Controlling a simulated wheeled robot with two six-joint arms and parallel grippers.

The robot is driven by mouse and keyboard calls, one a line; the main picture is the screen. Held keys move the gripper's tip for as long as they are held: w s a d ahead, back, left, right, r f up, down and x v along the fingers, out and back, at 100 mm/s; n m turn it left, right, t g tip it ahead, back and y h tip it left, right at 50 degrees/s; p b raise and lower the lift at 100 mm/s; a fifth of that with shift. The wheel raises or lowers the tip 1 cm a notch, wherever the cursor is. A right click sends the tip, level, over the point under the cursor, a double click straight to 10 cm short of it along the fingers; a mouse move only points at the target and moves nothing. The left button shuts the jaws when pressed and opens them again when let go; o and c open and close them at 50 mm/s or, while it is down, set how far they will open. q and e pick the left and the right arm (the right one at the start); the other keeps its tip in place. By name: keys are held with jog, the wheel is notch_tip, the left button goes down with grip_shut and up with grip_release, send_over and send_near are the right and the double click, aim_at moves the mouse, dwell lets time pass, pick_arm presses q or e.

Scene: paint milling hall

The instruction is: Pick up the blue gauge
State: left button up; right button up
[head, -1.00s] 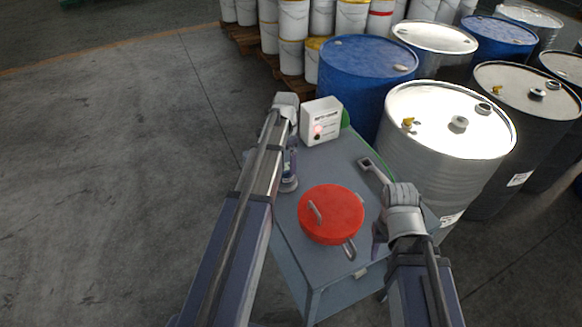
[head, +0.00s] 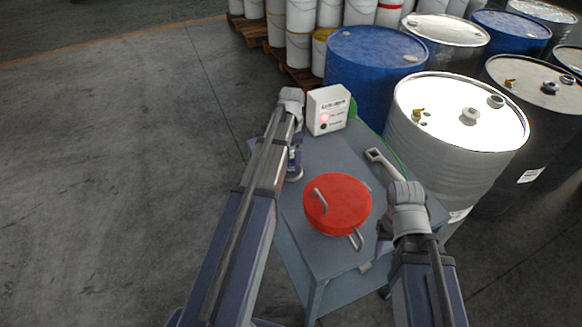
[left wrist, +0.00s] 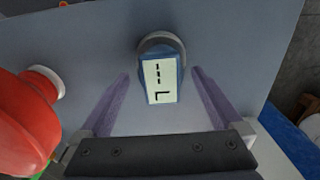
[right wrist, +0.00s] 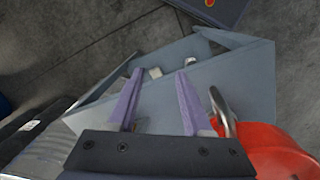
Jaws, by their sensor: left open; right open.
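The blue gauge (left wrist: 152,96) is a small blue block with a pale label and a round grey base. It stands on the grey table; in the head view its upper part is largely hidden by my left arm, and its lower part (head: 295,172) shows beside the arm. My left gripper (left wrist: 160,74) is open, with one finger on each side of the gauge and a gap visible at both sides. My right gripper (right wrist: 155,74) is open and empty near the table's right side, beside the red lidded pot (head: 338,205).
A blue drum (head: 362,75) and a white drum (head: 450,125) stand close behind and right.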

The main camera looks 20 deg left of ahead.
aim_at(290, 173)
pick_arm(q)
notch_tip(290, 173, down, 4)
jog(key=b, duration=0.2)
jog(key=shift+a+r+b, duration=0.1)
jog(key=shift+r+b, duration=0.05)
jog(key=shift+b, duration=0.25)
jog(key=shift+r, duration=0.1)
grip_shut()
